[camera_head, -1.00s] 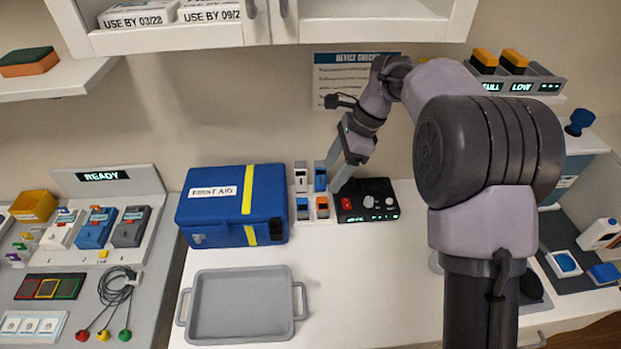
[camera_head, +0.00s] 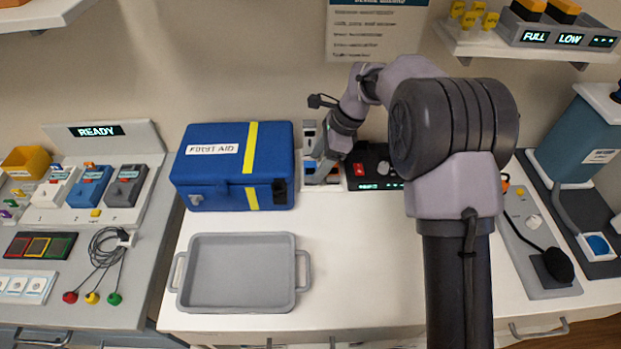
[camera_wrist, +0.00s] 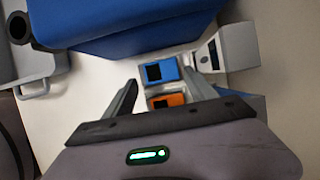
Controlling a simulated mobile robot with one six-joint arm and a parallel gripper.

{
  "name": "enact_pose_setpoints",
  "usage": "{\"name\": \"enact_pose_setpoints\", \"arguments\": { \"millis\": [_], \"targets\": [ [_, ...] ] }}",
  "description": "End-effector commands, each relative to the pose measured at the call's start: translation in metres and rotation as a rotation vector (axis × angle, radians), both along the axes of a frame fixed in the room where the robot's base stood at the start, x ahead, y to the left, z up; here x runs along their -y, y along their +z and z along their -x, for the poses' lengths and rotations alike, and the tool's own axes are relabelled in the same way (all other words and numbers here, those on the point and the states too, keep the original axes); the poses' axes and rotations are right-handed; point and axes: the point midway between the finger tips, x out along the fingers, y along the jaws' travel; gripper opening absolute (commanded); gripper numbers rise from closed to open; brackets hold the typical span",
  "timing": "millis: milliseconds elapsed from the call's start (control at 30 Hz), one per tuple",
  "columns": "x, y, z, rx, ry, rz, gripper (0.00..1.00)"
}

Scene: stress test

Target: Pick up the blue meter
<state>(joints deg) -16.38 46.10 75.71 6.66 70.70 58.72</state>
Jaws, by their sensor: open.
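A small blue meter (camera_wrist: 160,70) with a dark square screen shows in the wrist view, beside the blue case. An orange meter (camera_wrist: 167,101) of like shape is right by it, nearer my palm. My gripper (camera_wrist: 158,79) is open, its fingers spread to either side of these two, with nothing gripped. I cannot tell how far above them the fingertips are. A white device (camera_wrist: 208,55) stands just right of the right finger, and a blue edge (camera_wrist: 254,104) shows behind that finger. In the head view my gripper (camera_head: 322,153) largely hides the small devices.
The blue first aid case (camera_head: 222,190) stands close on the left of the meters. A black panel (camera_head: 374,152) with a red switch is close on the right. A grey tray (camera_head: 239,307) lies in front. The white counter (camera_head: 350,255) right of the tray is clear.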

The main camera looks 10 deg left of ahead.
Motion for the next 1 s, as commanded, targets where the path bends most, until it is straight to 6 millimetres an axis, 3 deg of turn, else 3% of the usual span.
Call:
{"name": "enact_pose_setpoints", "arguments": {
  "millis": [67, 267, 533, 800, 1000],
  "targets": [
    [-0.005, -0.018, 0.002, -0.001, 0.002, 0.001, 0.65],
    [-0.006, -0.015, 0.002, -0.001, 0.0, 0.001, 0.65],
    [-0.006, -0.015, 0.002, -0.001, 0.0, 0.001, 0.14],
    [-0.006, -0.012, 0.002, 0.0, 0.0, 0.001, 0.14],
    [-0.006, 0.012, 0.002, 0.001, 0.0, 0.0, 0.14]
  ]
}}
